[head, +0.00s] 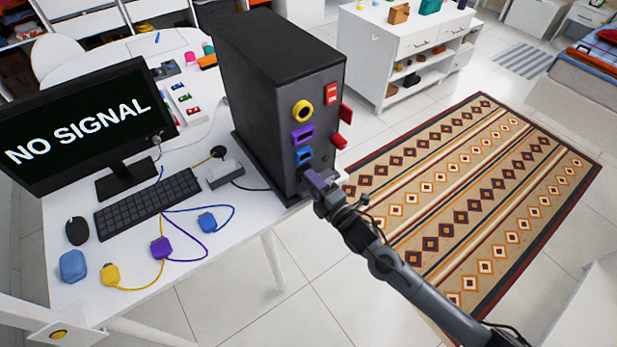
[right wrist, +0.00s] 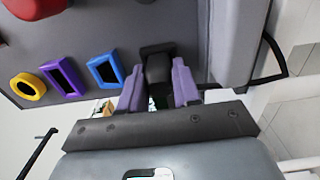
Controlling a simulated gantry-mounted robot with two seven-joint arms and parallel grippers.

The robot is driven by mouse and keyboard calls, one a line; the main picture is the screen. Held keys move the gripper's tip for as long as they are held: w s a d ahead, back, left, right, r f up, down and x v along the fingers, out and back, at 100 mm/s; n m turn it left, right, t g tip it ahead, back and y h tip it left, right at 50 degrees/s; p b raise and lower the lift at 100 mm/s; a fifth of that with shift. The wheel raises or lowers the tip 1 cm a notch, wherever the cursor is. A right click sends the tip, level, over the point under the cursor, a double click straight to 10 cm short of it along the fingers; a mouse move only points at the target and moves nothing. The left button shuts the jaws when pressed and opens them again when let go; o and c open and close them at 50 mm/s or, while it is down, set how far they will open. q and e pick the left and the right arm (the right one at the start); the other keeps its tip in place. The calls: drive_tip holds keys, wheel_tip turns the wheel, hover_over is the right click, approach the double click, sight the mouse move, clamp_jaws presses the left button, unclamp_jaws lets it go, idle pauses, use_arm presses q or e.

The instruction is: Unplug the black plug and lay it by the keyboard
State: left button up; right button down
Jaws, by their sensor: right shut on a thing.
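The black plug (right wrist: 157,70) shows in the right wrist view at a dark socket of the black computer tower (head: 272,87). My right gripper (head: 318,180) is shut on it at the tower's lower front, with its purple fingers (right wrist: 158,88) on either side of the plug. I cannot tell how deep the plug sits in the socket. The keyboard (head: 148,203) lies on the white desk in front of the monitor. My left gripper is not in view.
Loose yellow (head: 110,274), purple (head: 161,247) and blue (head: 207,222) plugs with cables lie in front of the keyboard. A mouse (head: 77,231) and a blue object (head: 73,266) are at the left. A grey box (head: 224,172) stands between keyboard and tower. Blue (right wrist: 105,70), purple (right wrist: 63,77) and yellow (right wrist: 27,86) sockets are empty.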

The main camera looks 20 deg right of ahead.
drive_tip(key=shift+s, duration=0.15)
drive_tip(key=shift+s+d, duration=0.15)
drive_tip(key=shift+s, duration=0.05)
drive_tip(key=shift+p, duration=0.3)
drive_tip(key=shift+s, duration=0.2)
idle(0.4)
drive_tip(key=shift+s+d+p, duration=0.25)
drive_tip(key=shift+s+p, duration=0.3)
drive_tip(key=shift+p, duration=0.05)
drive_tip(key=shift+s, duration=0.2)
idle(0.5)
